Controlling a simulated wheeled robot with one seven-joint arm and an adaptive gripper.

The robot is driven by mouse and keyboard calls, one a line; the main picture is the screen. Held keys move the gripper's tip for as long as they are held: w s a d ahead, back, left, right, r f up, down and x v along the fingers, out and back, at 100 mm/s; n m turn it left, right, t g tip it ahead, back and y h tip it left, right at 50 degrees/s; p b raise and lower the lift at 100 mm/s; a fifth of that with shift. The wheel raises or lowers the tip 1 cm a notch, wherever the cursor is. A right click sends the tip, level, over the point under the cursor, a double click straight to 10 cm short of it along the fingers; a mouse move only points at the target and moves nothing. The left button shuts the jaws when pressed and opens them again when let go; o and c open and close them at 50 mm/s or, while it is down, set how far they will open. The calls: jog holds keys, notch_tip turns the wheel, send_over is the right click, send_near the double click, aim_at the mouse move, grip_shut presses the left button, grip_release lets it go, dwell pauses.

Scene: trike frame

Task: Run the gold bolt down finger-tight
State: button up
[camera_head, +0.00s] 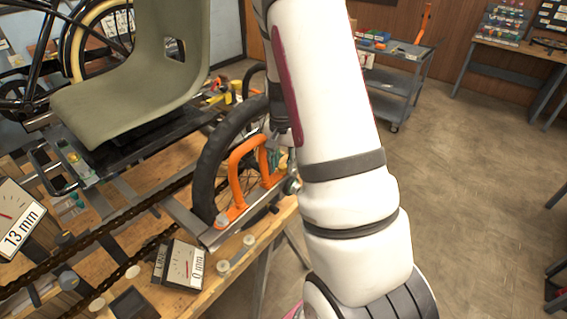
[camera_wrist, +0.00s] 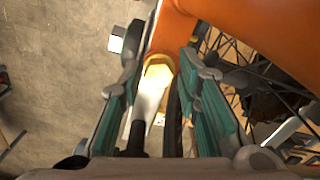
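In the wrist view the gold bolt (camera_wrist: 157,72) shows its hex head, with a bright pale stretch below it, in front of an orange bracket (camera_wrist: 245,35). My gripper (camera_wrist: 160,78) has its teal-padded fingers on either side of the bolt, with a visible gap on both sides. It looks open and holds nothing. In the head view the orange bracket (camera_head: 238,172) stands beside the wheel on a metal rail. My arm hides most of my gripper there, and I cannot pick out the gold bolt. How deep the bolt sits cannot be told.
A black-tyred spoked wheel (camera_head: 213,160) stands close to the bracket. A 0 mm dial box (camera_head: 184,267) and a 13 mm dial box (camera_head: 18,222) stand on the wooden bench. Floor on the right is open.

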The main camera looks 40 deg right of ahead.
jog(key=shift+s+r+n+p, duration=0.1)
jog(key=shift+n+p, duration=0.5)
jog(key=shift+n, duration=0.9)
jog(key=shift+n, duration=0.4)
jog(key=shift+n, duration=0.7)
jog(key=shift+n, duration=0.8)
